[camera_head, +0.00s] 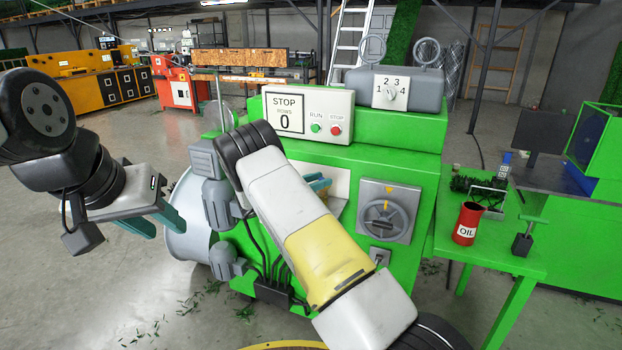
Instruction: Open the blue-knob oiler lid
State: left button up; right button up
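The green machine (413,185) stands in front of me. A small blue and yellowish part (319,184) shows in its pale recess beside my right arm. It is partly hidden, and I cannot tell whether it is the oiler lid's blue knob or a finger of my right gripper. I cannot make out the oiler lid clearly. My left gripper (168,233) is at the left, its teal fingers apart and empty, short of the machine's grey drum. My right arm crosses the machine's front, and its bent forearm hides most of what lies behind it, so its gripper is not clearly seen.
A red oil can (466,224) stands on the green side table (500,250), with a small blue-topped item (504,164) behind it. A control panel (308,115) and a grey handwheel (386,219) are on the machine. Grey cylinders with cables line its left side. The floor at left is mostly clear.

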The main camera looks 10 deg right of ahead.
jog(key=shift+w+d, duration=0.2)
jog(key=shift+d, duration=0.3)
jog(key=shift+c, duration=0.3)
grip_shut()
